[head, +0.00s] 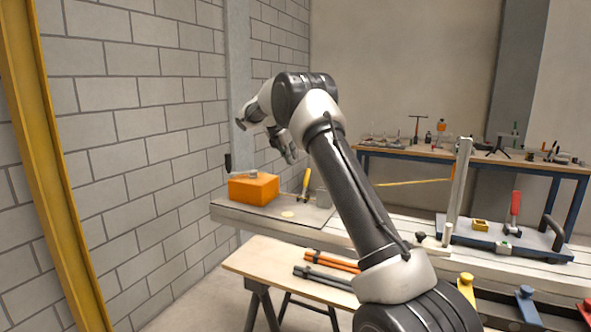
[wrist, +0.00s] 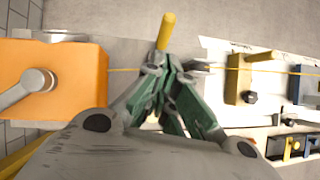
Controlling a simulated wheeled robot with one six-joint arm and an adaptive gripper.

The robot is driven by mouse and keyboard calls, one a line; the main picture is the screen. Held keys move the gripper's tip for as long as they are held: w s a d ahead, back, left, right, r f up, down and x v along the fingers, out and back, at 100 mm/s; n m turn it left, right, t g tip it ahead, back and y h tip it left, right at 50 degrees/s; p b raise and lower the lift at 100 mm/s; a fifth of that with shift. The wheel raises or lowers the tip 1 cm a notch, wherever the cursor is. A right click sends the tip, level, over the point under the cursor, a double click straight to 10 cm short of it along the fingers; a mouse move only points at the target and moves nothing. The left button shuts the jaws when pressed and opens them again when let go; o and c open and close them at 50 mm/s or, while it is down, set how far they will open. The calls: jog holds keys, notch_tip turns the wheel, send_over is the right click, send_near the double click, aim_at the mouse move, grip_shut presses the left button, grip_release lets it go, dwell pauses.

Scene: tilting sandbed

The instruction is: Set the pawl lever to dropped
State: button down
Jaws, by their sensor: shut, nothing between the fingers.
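A lever with a yellow grip (head: 306,181), apparently the pawl lever, stands up beside the orange winch box (head: 253,189) on the long bench. In the head view it leans slightly right at its top. In the wrist view its yellow grip (wrist: 166,30) sticks up just beyond my fingertips, and its lower part is hidden behind them. My gripper (head: 291,154) is above and a little left of the lever, pointing down. In the wrist view my gripper (wrist: 167,66) is shut and empty. I cannot tell whether the fingertips touch the lever.
A grey crank arm (wrist: 28,90) sits on the orange box. A yellow line (wrist: 222,69) runs right from the box. A tall post (head: 458,185) and red-handled lever (head: 515,207) stand further right. A block wall is at left.

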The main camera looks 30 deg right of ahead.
jog(key=shift+v, duration=1.3)
jog(key=shift+w+d+r, duration=0.1)
jog(key=shift+w+d, duration=0.05)
jog(key=shift+w, duration=0.05)
jog(key=s+a+f+m+g+y, duration=0.2)
jog(key=s+a+f+m, duration=0.1)
jog(key=s+f+m, duration=0.65)
jog(key=s+a+r+m+t+y, duration=0.1)
jog(key=s+a+r+m, duration=0.1)
jog(key=s, duration=1.3)
jog(key=s+a+r+m+t+y, duration=0.1)
jog(key=s+a+r+m, duration=0.2)
jog(key=s+m, duration=0.4)
jog(key=s+a+r+m+t+y, duration=0.1)
jog(key=s+r+m, duration=0.3)
jog(key=s, duration=1.9)
jog(key=shift+s+a+r+m+t+y, duration=0.25)
jog(key=shift+a+m+t+y, duration=0.15)
jog(key=shift+a+m+y, duration=0.2)
